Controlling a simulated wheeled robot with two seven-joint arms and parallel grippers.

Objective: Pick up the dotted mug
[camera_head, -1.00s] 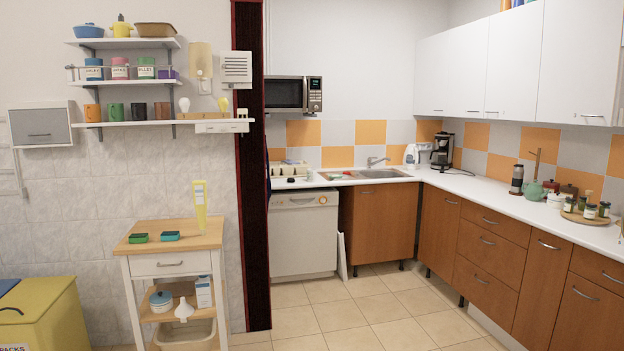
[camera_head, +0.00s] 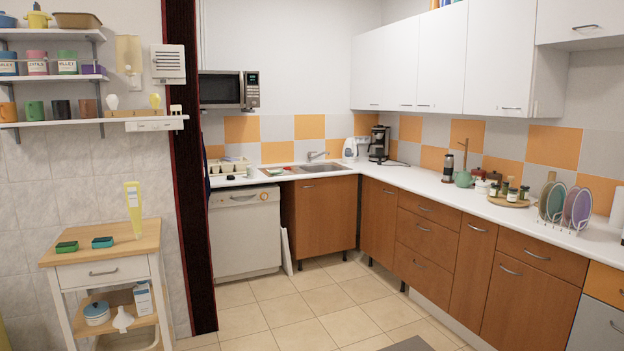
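Several mugs stand in a row on the lower wall shelf (camera_head: 140,122) at the upper left: an orange mug (camera_head: 8,112), a green mug (camera_head: 34,111), a dark mug (camera_head: 61,110) and a brownish mug (camera_head: 88,108). They are small in the picture, and I cannot make out dots on any of them. No mug that I can tell is dotted shows elsewhere. Neither of my grippers is in view.
A wooden-topped trolley (camera_head: 130,246) stands at the lower left, beside a dark red-edged post (camera_head: 186,190). The L-shaped white counter (camera_head: 420,180) holds a coffee maker (camera_head: 379,143), a round tray (camera_head: 508,202) with jars and a plate rack (camera_head: 565,222). The tiled floor (camera_head: 290,308) is open.

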